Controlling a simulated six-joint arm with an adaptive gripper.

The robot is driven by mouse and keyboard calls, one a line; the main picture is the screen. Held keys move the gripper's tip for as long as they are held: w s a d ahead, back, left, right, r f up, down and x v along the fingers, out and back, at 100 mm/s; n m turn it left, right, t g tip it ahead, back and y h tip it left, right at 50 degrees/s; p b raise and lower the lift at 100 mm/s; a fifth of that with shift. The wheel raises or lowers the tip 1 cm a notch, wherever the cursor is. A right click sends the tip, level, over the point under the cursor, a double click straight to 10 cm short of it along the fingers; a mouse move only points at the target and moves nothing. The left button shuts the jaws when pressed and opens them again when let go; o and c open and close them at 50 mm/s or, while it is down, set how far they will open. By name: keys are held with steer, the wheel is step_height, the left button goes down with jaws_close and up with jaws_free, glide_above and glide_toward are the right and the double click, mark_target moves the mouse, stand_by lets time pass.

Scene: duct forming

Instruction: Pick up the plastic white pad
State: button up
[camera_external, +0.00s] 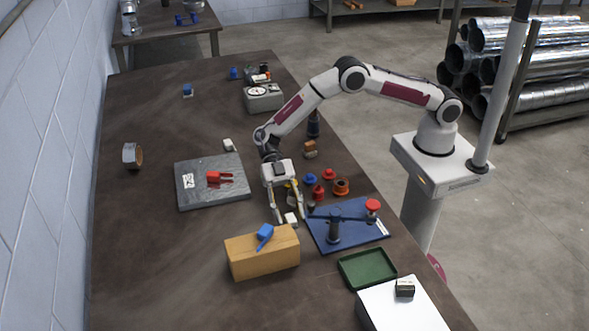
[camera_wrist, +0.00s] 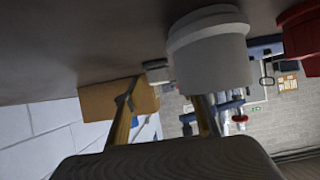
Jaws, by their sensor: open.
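A small white pad (camera_external: 291,218) sits on the dark table, just behind the wooden block. My gripper (camera_external: 290,217) points down over it, with its two fingers open and one on either side of the pad. I cannot tell whether the fingers touch it. In the wrist view a white rounded piece (camera_wrist: 208,50) stands close to the camera, near the right finger; I cannot tell for sure that it is the same pad. Another small whitish piece (camera_external: 229,145) lies near the grey plate's back edge.
A wooden block (camera_external: 262,257) with a blue tool (camera_external: 265,233) on top is in front. A blue plate fixture (camera_external: 347,234) with a red knob stands right. Red, orange and blue parts lie behind it. A grey plate (camera_external: 195,167) and green tray (camera_external: 367,268) are nearby. The table's left side is mostly clear.

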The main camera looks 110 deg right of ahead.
mark_target(289, 215)
stand_by(0.3)
steer(key=c, duration=1.1)
steer(key=shift+r, duration=0.1)
step_height(289, 215, up, 10)
stand_by(0.5)
